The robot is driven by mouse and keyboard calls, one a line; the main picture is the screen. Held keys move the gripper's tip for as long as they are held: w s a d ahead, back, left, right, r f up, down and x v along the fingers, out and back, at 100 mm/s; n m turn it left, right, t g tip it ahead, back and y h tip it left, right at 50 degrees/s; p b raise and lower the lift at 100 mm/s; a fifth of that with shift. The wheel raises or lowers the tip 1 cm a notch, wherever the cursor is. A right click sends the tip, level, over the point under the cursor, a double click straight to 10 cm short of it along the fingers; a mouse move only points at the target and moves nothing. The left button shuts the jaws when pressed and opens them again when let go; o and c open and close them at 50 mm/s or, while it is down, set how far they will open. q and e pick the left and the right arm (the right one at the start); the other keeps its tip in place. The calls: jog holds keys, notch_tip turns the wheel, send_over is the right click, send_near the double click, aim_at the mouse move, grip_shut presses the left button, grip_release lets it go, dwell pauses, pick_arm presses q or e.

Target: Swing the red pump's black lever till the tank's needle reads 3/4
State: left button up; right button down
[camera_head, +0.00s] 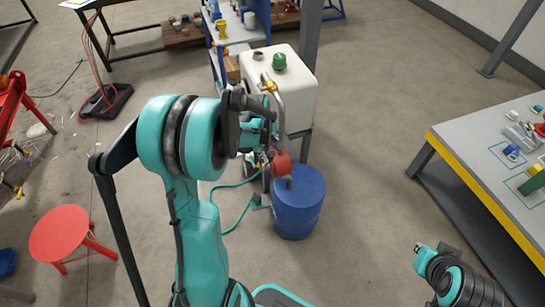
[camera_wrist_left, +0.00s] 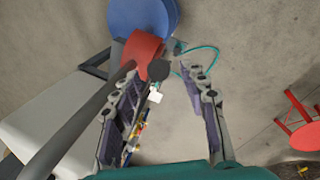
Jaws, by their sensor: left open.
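The red pump (camera_head: 281,163) sits by the blue drum (camera_head: 299,205), under the front of the white tank (camera_head: 300,88). In the left wrist view the red pump body (camera_wrist_left: 143,52) is at the top centre, with a dark round end (camera_wrist_left: 158,70), perhaps the black lever's, in front of it. My left gripper (camera_wrist_left: 161,78) is open; the dark end shows between its fingertips, and I cannot tell if they touch. In the head view my own arm mostly hides that gripper and the lever. No needle or gauge face is readable.
A grey pipe (camera_head: 280,103) curves down from the tank beside my left gripper. A teal hose (camera_head: 234,184) runs over the floor. A red stool (camera_head: 60,232) stands at left, a grey workbench (camera_head: 475,137) at right. Floor between drum and bench is clear.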

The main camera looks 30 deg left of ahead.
pick_arm(q)
jog(key=b+x, duration=0.2)
jog(key=x, duration=0.5)
jog(key=shift+f+b, duration=0.35)
grip_shut()
